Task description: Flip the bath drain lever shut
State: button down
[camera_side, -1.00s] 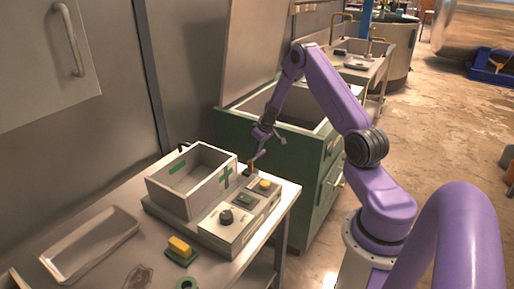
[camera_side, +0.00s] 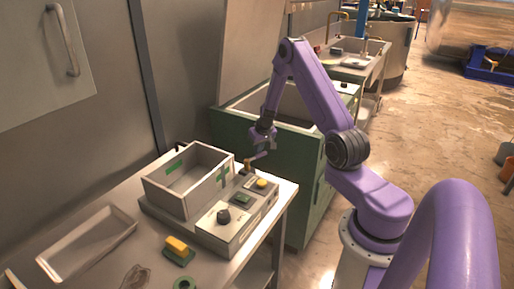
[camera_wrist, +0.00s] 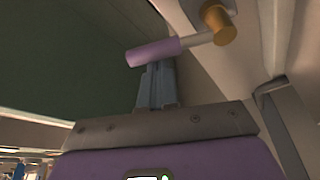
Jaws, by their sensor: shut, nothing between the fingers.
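The drain lever has a brass pivot and a purple grip (camera_side: 259,156). In the side view it stands at the back right corner of the grey control base, beside the white bath box (camera_side: 190,180), with its grip pointing right and slightly up. My gripper (camera_side: 264,143) is just above the grip. In the wrist view, the purple grip (camera_wrist: 153,52) crosses in front of my shut fingertips (camera_wrist: 157,66), with the brass pivot (camera_wrist: 219,24) to the upper right. The fingers hold nothing. I cannot tell whether they touch the grip.
The control base carries a dark knob (camera_side: 223,215), a green switch (camera_side: 241,200) and a yellow button (camera_side: 262,184). A shallow tray (camera_side: 88,243) and a yellow-topped block (camera_side: 178,247) lie on the table. A green cabinet (camera_side: 290,165) stands close behind the lever.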

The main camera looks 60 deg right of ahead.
aim_at(263, 155)
jog(key=shift+s+a+m+g+h, duration=0.3)
jog(key=shift+s+m, duration=0.35)
jog(key=shift+m, duration=0.4)
jog(key=shift+s+a+m+g+h, duration=0.25)
jog(key=shift+s+m, duration=0.35)
jog(key=shift+m, duration=0.45)
jog(key=shift+s, duration=0.15)
jog(key=shift+s+a, duration=0.1)
jog(key=shift+s, duration=0.05)
jog(key=shift+s+a+m+g+h, duration=0.25)
jog(key=shift+s+a+m, duration=0.25)
jog(key=shift+m, duration=0.5)
jog(key=a+m, duration=0.1)
jog(key=s+m+g, duration=0.1)
jog(key=m, duration=0.1)
jog(key=a+m, duration=0.1)
jog(key=m, duration=0.1)
jog(key=shift+s+a+g+h, duration=0.3)
jog(key=shift+a+g, duration=0.05)
jog(key=shift+g, duration=0.05)
jog(key=shift+a, duration=0.3)
jog(key=shift+a+f, duration=0.1)
jog(key=shift+a, duration=0.1)
